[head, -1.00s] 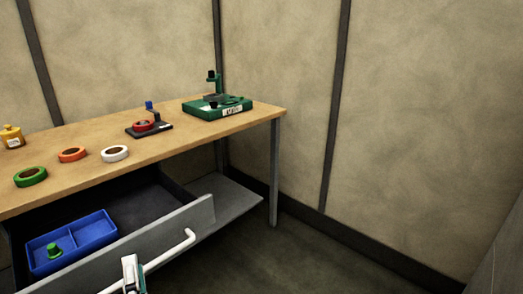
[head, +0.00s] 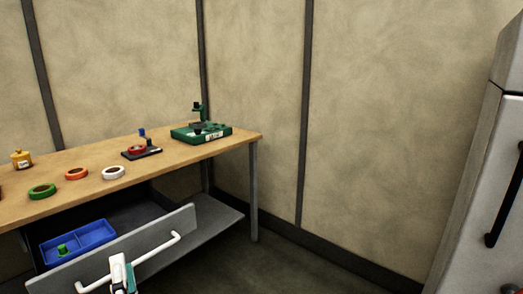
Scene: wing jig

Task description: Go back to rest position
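My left gripper (head: 122,276) shows at the bottom of the head view as a white and teal piece. It overlaps the white bar handle (head: 160,250) of the open grey drawer (head: 140,243). I cannot tell whether it touches the handle, and its fingers are too unclear to show open or shut. My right gripper is not in view.
The open drawer holds a blue tray (head: 98,232) with a green knob-like piece (head: 63,250). On the wooden table (head: 120,151) are several tape rolls, a yellow container (head: 21,159) and a green device (head: 201,134). A grey cabinet (head: 480,190) stands right. Floor (head: 270,265) between is clear.

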